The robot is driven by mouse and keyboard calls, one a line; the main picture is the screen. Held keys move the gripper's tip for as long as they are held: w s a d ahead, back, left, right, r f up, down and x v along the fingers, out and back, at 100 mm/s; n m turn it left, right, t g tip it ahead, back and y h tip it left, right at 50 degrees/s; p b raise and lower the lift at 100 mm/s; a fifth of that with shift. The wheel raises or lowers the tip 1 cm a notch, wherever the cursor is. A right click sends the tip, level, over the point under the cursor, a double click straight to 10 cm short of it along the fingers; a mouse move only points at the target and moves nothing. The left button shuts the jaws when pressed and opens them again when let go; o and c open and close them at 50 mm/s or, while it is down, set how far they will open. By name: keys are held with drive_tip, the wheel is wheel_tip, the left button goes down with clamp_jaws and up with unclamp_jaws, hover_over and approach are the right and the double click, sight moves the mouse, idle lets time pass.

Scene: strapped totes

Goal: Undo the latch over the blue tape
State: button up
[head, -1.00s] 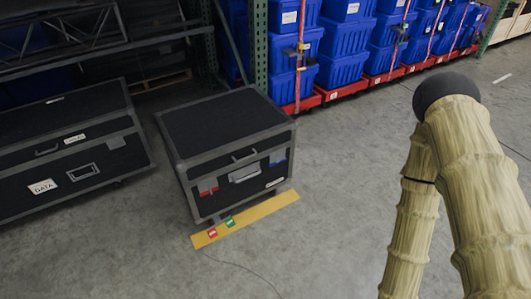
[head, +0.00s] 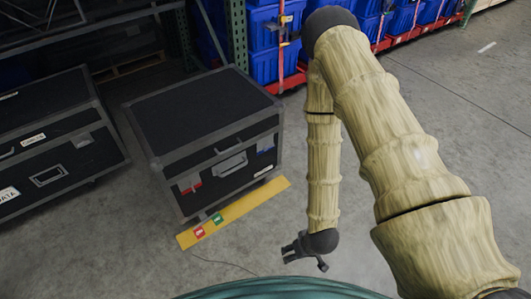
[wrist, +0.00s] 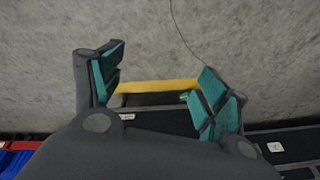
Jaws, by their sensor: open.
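The black case (head: 205,110) with grey edges stands on the floor, lid shut. Blue tape (head: 265,146) marks the right of its front face, and red tape (head: 190,185) marks the left. A grey handle (head: 229,164) sits between them. The latch by the blue tape is too small to make out clearly. My gripper (head: 305,259) is open and empty, in front of the case and right of it, apart from it. In the wrist view, the case (wrist: 160,121) shows partly behind my gripper (wrist: 162,66); no tape is visible on it there.
A yellow floor strip (head: 240,209) with a red tag (head: 199,233) and a green tag (head: 217,219) lies before the case. A second dark case (head: 55,140) stands left. Blue totes (head: 265,72) stand behind.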

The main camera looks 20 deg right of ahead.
drive_tip(key=w+f+t+y+b, duration=0.1)
drive_tip(key=w+f+t+b, duration=0.2)
drive_tip(key=w, duration=0.4)
drive_tip(key=w+f+b, duration=0.4)
drive_tip(key=w+b, duration=0.1)
drive_tip(key=w, duration=0.1)
drive_tip(key=n+t+y+b, duration=0.4)
drive_tip(key=t+b, duration=0.7)
drive_tip(key=b, duration=1.3)
approach(269, 146)
drive_tip(key=shift+b+x, duration=2.05)
drive_tip(key=shift+x, duration=2.9)
drive_tip(key=shift+c, duration=0.4)
drive_tip(key=c, duration=1)
